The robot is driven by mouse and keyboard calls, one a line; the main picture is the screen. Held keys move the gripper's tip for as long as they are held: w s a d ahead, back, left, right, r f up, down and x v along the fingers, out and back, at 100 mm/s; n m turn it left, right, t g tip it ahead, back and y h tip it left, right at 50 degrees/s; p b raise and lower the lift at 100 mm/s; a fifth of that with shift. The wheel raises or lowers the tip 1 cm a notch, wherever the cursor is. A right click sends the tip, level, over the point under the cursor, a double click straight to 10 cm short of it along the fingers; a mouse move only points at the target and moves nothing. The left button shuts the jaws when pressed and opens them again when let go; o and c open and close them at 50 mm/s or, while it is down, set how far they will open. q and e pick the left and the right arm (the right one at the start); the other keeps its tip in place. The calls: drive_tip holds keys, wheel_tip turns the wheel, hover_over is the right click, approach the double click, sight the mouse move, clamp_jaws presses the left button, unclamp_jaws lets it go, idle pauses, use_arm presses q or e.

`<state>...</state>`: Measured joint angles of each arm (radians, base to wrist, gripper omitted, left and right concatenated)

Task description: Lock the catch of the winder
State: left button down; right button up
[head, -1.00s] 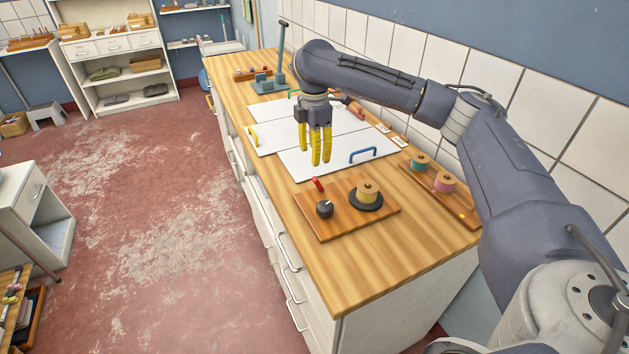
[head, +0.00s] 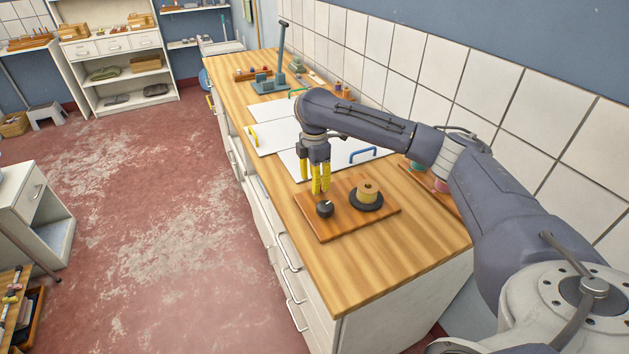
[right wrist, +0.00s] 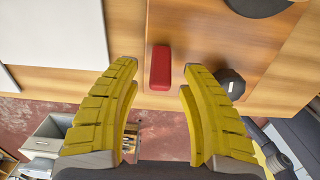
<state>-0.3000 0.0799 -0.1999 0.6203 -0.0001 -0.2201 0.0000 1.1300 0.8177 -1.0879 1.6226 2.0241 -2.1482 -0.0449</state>
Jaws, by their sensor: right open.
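The winder is a wooden board (head: 345,222) on the worktop with a black knob (head: 325,209) and a tan spool (head: 368,190) on a black disc. Its red catch (right wrist: 160,67) shows in the right wrist view, lying between the fingertip lines and apart from both fingers. In the head view the yellow fingers hide the catch. My right gripper (head: 317,187) is open and points down over the board's far left part, just behind the knob. The knob also shows in the right wrist view (right wrist: 230,83), close beside the right-hand finger. My left gripper is out of view.
White panels (head: 275,138) with a blue handle (head: 362,154) lie behind the board. A rack with spools (head: 440,185) stands to its right, partly behind my arm. The tiled wall (head: 470,75) bounds the worktop. The worktop's near end (head: 370,270) is clear.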

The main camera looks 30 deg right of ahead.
drive_tip(key=shift+o, duration=0.3)
clamp_jaws()
drive_tip(key=shift+d, duration=0.1)
drive_tip(key=y, duration=0.1)
drive_tip(key=d+y, duration=0.1)
drive_tip(key=y, duration=0.2)
drive_tip(key=shift+s+d+r, duration=0.1)
drive_tip(key=shift+d+r, duration=0.05)
drive_tip(key=shift+d, duration=0.25)
drive_tip(key=shift+d+t+y, duration=0.1)
drive_tip(key=shift+d+y, duration=0.2)
drive_tip(key=shift+y, duration=0.65)
drive_tip(key=shift+d+t+y, duration=0.1)
drive_tip(key=shift+d+y, duration=0.25)
drive_tip(key=shift+y, duration=0.55)
drive_tip(key=shift+d+t+y, duration=0.1)
drive_tip(key=shift+d+y, duration=0.2)
drive_tip(key=shift+y, duration=0.65)
drive_tip(key=shift+c, duration=0.3)
unclamp_jaws()
